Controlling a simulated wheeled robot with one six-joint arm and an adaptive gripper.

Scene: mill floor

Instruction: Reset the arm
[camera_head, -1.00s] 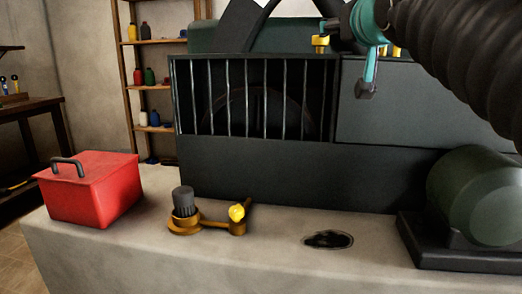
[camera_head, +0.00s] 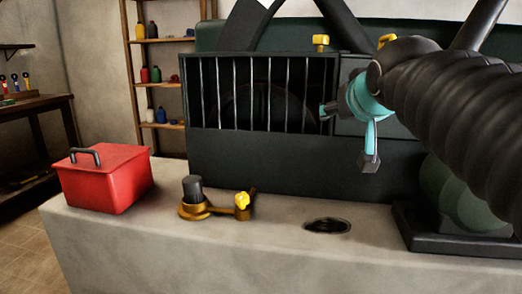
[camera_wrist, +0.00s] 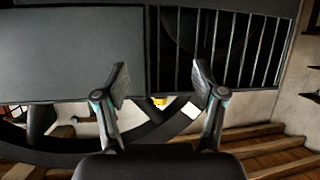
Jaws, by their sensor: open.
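My gripper (camera_head: 348,136) is teal and dark grey, at the end of my ribbed black arm. In the head view it hangs in front of the dark machine, by the right end of the barred grille (camera_head: 262,92). In the wrist view my gripper (camera_wrist: 160,82) shows two fingers spread wide apart with nothing between them. Beyond the fingers are the machine's grey panel (camera_wrist: 70,55) and the bars, which look turned upside down.
A red toolbox (camera_head: 105,178), a brass fitting with a dark knob (camera_head: 193,190) and yellow valve (camera_head: 242,201), and a dark hole (camera_head: 326,226) are on the concrete plinth (camera_head: 230,260). A green motor (camera_head: 455,195) lies partly behind my arm. Shelves (camera_head: 158,85) stand behind.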

